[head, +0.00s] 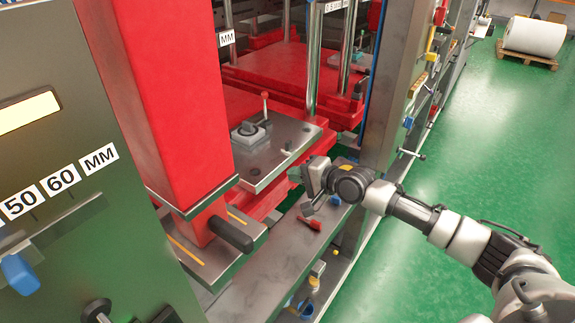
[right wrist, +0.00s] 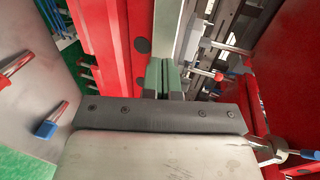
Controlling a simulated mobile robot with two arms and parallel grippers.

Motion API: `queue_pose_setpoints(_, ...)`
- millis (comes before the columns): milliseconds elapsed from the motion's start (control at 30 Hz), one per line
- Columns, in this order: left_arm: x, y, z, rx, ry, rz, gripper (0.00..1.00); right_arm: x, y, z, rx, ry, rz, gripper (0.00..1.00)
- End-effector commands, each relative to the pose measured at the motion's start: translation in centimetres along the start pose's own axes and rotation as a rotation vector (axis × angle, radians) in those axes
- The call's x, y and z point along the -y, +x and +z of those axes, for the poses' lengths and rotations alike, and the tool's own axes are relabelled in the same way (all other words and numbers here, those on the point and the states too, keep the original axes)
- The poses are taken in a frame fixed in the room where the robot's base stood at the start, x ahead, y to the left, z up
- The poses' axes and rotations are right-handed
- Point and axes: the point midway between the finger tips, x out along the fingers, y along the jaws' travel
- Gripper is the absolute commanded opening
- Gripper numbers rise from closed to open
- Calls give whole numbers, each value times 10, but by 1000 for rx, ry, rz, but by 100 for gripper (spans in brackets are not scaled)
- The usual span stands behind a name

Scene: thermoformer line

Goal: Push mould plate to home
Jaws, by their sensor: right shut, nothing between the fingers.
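The mould plate (head: 283,152) is a flat grey metal plate on the red press bed in the head view. A small block with a dark knob and a red-tipped lever stand on it. My right gripper (head: 296,175) is at the plate's front right edge, slightly below its top surface. Its fingers are shut and empty, seen close together in the right wrist view (right wrist: 164,80). I cannot tell whether they touch the plate. A home mark cannot be made out. My left gripper is not in view.
A red column (head: 165,90) with a black handle (head: 230,234) stands left of the plate. A grey upright (head: 393,80) stands to the right. A red-handled tool (head: 309,222) lies on the front ledge. Green floor (head: 480,130) is open at right, with a white roll (head: 535,37) on a pallet behind.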

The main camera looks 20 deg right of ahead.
Motion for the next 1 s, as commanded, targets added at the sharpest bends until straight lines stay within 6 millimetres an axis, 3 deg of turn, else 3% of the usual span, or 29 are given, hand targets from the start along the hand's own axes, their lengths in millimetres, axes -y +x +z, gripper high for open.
queue_pose_setpoints(200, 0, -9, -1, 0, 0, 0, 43, 10, 22, 0, -1, 0, -2, 0)
queue_pose_setpoints(667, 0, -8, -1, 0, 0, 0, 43, 10, 29, 0, -1, -1, -2, 0)
queue_pose_setpoints(900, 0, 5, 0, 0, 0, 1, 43, 20, 65, -1, -2, 0, -6, 0)
queue_pose_setpoints(1000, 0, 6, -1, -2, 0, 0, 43, 23, 72, 0, -1, -1, -3, 0)
